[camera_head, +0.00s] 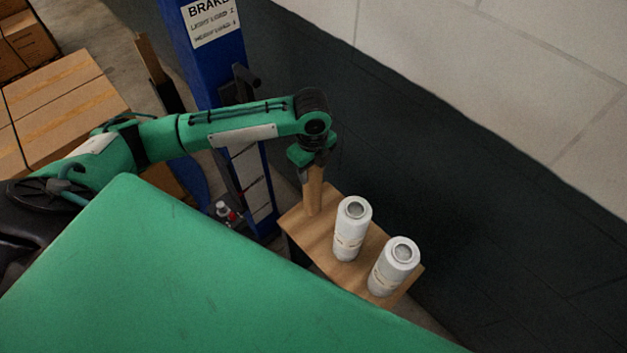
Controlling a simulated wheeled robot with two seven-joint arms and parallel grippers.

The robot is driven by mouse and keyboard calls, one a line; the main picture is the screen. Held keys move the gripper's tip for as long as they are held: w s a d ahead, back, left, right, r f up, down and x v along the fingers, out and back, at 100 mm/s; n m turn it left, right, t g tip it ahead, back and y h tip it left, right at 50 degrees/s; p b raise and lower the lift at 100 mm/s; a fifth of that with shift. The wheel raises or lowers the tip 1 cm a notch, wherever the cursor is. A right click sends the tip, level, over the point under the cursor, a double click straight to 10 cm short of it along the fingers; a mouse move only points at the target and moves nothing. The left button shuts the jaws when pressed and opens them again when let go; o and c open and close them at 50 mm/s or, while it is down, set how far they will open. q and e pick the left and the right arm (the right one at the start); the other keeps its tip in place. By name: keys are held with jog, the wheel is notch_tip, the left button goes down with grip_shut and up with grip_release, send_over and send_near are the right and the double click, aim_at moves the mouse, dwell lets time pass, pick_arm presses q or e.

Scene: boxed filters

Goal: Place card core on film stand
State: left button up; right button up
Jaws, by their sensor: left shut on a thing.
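The card core (313,193) is a brown cardboard tube, held upright. My left gripper (312,163) is shut on its upper end from above. The film stand (312,233) is a small wooden-topped table near the wall. The core's lower end appears over the left back part of the top. I cannot tell whether it touches the wood or hangs just above it. My right gripper is out of view.
Two white film rolls (352,228) (394,266) stand upright on the stand, to the right of the core. A blue post (212,60) with a sign rises behind my left arm. Cardboard boxes (58,98) are at the left. A dark and white wall (480,200) closes the right.

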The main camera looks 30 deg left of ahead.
pick_arm(q)
notch_tip(320, 180, down, 2)
jog(key=shift+f, duration=0.2)
notch_tip(320, 180, down, 3)
jog(key=shift+f+p, duration=0.2)
jog(key=shift+p, duration=0.25)
jog(key=shift+f, duration=0.25)
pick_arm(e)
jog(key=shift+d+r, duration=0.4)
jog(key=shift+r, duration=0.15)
pick_arm(q)
jog(key=shift+f, duration=0.15)
jog(key=o, duration=1)
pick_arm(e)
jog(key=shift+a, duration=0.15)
